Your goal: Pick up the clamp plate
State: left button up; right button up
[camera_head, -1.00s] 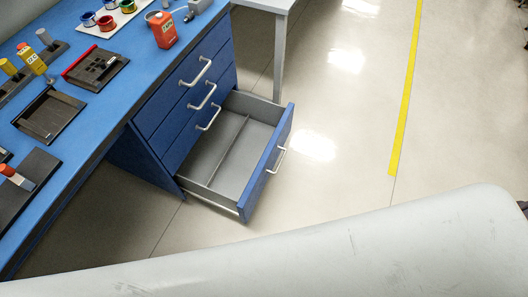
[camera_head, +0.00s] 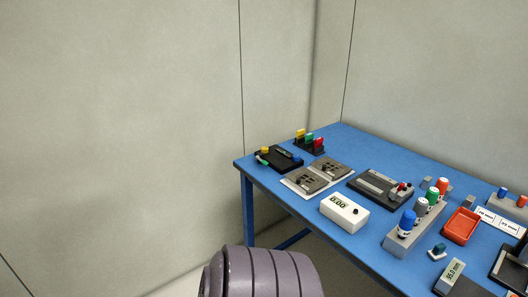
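The clamp plate cannot be told for certain. Two brownish-grey plates with cut-outs, a near-left one (camera_head: 304,181) and a far-right one (camera_head: 331,168), lie side by side on a white tray (camera_head: 293,188) near the left part of the blue table (camera_head: 395,150), and either may be a clamp plate. Neither of my grippers is in view. A ribbed grey-purple part, which appears to be mine, fills the bottom centre below the table edge.
A white box with a 0.00 readout (camera_head: 344,212), a dark fixture (camera_head: 381,188), a grey rack of coloured bottles (camera_head: 411,232), a red tray (camera_head: 461,226) and a black tray with small tools (camera_head: 278,158) stand on the table. Plain walls stand behind. Bare floor shows at lower left.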

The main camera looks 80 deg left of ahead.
aim_at(318, 183)
jog(key=u, duration=2.3)
jog(key=i+j+u, duration=0.15)
jog(key=i+u, duration=0.35)
jog(key=i, duration=0.3)
